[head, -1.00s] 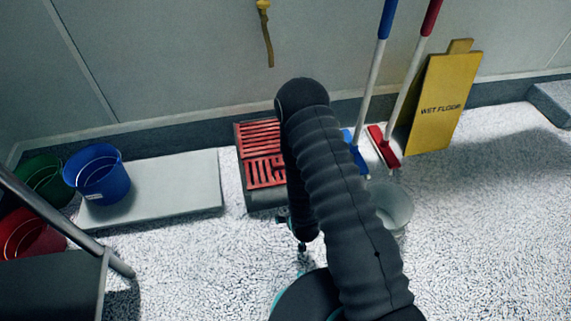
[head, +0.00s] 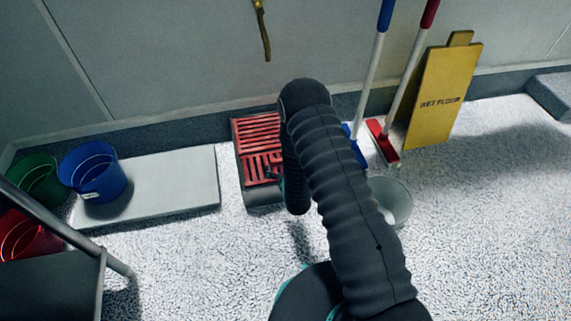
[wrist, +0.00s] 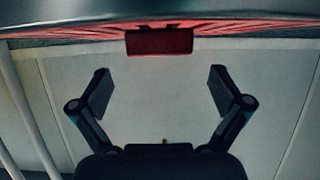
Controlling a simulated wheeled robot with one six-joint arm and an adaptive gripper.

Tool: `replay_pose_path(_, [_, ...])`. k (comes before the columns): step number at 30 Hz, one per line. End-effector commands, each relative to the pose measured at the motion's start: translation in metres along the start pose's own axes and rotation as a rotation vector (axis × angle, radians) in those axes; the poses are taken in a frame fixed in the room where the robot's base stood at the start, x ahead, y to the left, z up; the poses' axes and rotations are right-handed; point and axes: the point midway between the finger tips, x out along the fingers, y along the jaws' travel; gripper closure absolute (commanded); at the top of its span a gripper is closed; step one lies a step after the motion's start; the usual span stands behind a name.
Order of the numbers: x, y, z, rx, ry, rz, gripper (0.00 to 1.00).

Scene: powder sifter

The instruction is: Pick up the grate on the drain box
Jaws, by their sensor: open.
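The red slatted grate (head: 258,128) lies on top of the dark grey drain box (head: 262,196) by the wall, left of my arm in the head view. My arm hides its right side. The block lines up with the gap between the fingers, apart from both.
A pale slab (head: 165,180) with a blue bucket (head: 92,172) lies left of the box. A blue brush (head: 355,143), a red brush (head: 383,143) and a yellow sign (head: 440,100) lean at the wall on the right. A translucent bucket (head: 393,200) stands behind my arm.

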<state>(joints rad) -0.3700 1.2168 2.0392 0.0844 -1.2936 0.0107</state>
Motion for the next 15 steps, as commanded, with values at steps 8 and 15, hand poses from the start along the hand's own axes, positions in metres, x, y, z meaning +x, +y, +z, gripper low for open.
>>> replay_pose_path(8, [0.021,0.001,0.0,0.001,0.001,0.001,0.0])
replay_pose_path(15, [0.052,0.003,0.001,0.0,-0.001,0.002,0.0])
